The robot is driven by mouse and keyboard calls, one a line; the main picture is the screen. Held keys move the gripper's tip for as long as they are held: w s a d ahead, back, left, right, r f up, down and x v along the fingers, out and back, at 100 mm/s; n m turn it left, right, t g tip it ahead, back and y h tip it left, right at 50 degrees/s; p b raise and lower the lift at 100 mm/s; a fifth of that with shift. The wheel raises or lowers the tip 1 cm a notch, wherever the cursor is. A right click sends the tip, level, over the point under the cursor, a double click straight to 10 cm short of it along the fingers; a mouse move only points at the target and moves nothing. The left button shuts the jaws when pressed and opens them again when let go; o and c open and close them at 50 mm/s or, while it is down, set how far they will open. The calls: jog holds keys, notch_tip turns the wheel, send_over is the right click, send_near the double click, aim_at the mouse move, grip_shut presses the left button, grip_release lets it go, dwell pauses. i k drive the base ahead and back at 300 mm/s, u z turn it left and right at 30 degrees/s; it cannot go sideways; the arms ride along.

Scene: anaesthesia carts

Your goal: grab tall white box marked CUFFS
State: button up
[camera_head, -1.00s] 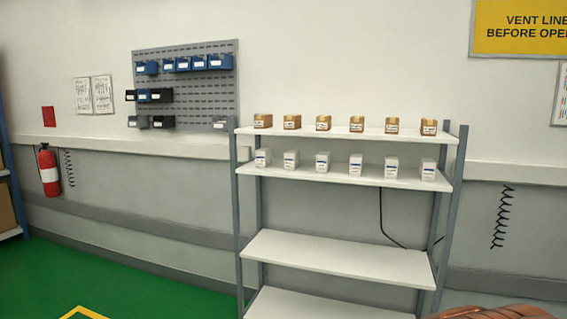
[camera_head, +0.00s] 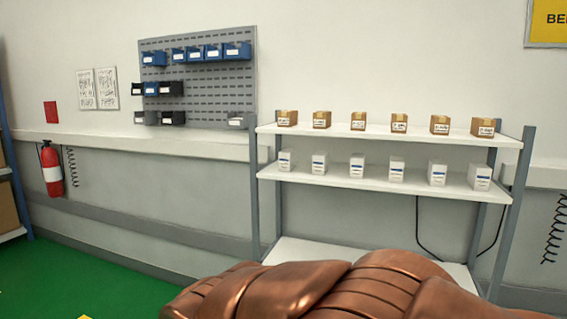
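Several tall white boxes stand upright in a spaced row on the second shelf of a rack. They include ones at the left end (camera_head: 285,160), near the middle (camera_head: 357,167) and at the right end (camera_head: 479,177). Each has a small label with a blue or grey mark, too small to read, so I cannot tell which is marked CUFFS. My copper-coloured arm fills the bottom middle and right of the view, in front of the lower rack. My gripper is not in view.
The rack's top shelf (camera_head: 400,137) holds a row of brown boxes (camera_head: 399,122). A lower shelf (camera_head: 290,250) looks bare where visible. A pegboard (camera_head: 210,100) with blue and dark bins hangs left. A fire extinguisher (camera_head: 51,170) is farther left. Green floor (camera_head: 70,280) is open at lower left.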

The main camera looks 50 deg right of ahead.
aim_at(357, 159)
jog(key=i, duration=1.5)
jog(key=z, duration=1.15)
jog(key=i, duration=0.8)
jog(key=z, duration=0.95)
